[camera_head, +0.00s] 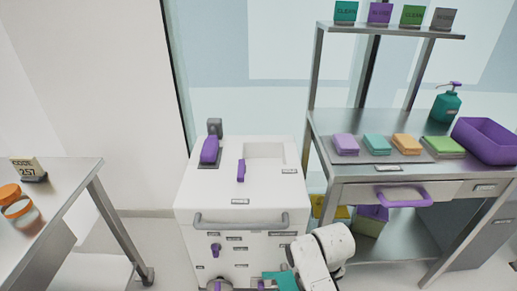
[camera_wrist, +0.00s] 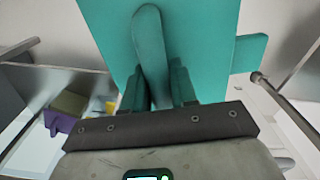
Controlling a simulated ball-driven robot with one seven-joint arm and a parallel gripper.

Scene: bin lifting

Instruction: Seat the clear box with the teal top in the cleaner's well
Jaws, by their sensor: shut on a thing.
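The cleaner (camera_head: 240,195) is a white cabinet in the middle of the head view. Its well (camera_head: 264,152) is a shallow rectangular recess in the top, at the back right, and looks empty. The teal top (camera_wrist: 205,30) of the box fills the upper middle of the wrist view, with an upright teal handle (camera_wrist: 150,40). My gripper (camera_wrist: 156,88) is shut on that handle. In the head view a bit of the teal top (camera_head: 286,281) shows at the bottom edge, low in front of the cleaner and beside my white arm. The clear walls are hidden.
A grey bar handle (camera_head: 240,222) crosses the cleaner's front. A purple lever (camera_head: 241,171) and a purple handset (camera_head: 210,151) are on its top, left of the well. A steel bench (camera_head: 330,122) with folded cloths stands right; a table (camera_head: 62,195) with orange-lidded jars stands left.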

